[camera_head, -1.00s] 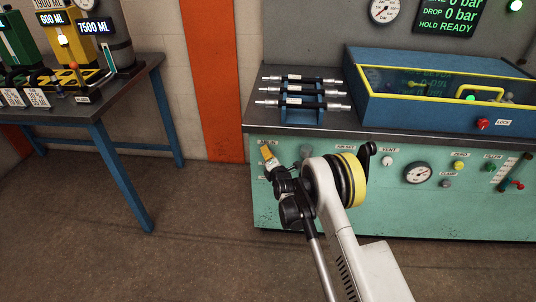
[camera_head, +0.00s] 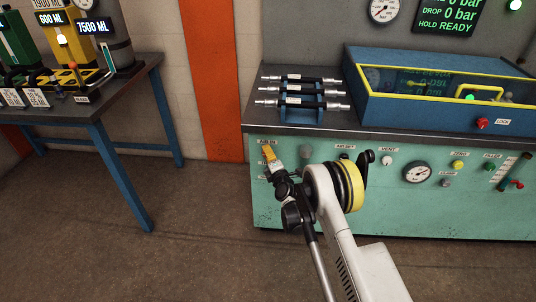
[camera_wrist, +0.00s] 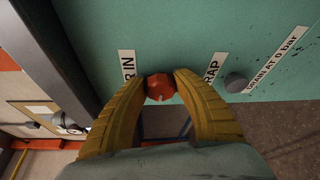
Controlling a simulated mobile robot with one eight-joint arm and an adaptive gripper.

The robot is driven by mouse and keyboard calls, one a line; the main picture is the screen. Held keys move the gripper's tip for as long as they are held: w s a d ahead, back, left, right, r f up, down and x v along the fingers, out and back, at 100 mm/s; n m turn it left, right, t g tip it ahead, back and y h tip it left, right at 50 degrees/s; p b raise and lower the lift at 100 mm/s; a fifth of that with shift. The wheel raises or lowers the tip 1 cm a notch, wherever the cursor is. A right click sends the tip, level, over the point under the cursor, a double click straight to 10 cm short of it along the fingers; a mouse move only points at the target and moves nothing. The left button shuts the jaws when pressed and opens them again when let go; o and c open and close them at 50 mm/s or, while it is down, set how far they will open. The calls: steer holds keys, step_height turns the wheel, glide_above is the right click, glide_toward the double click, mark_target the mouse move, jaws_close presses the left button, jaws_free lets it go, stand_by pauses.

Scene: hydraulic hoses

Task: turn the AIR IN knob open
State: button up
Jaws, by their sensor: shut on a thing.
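The AIR IN knob is an orange-red knob (camera_wrist: 160,87) on the green panel, beside a label partly hidden and reading "R IN" in the wrist view. My gripper (camera_wrist: 160,83) has its two yellow fingers on either side of the knob, shut on it. In the head view my gripper (camera_head: 267,152) is at the left end of the green panel, under the AIR IN label, and it hides the knob there. A small pale mark shows on the knob's lower edge in the wrist view.
A grey knob (camera_wrist: 236,82) stands right of the orange-red knob, between a label ending in "RAP" and a "DRAIN AT 0 bar" label. The green panel (camera_head: 400,205) also carries a gauge (camera_head: 417,172) and several knobs. A hose rack (camera_head: 300,116) stands on the bench above.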

steer(key=o, duration=1.2)
steer(key=shift+a, duration=0.1)
steer(key=shift+c, duration=0.2)
steer(key=v, duration=0.7)
steer(key=shift+s, duration=0.2)
steer(key=shift+r, duration=0.1)
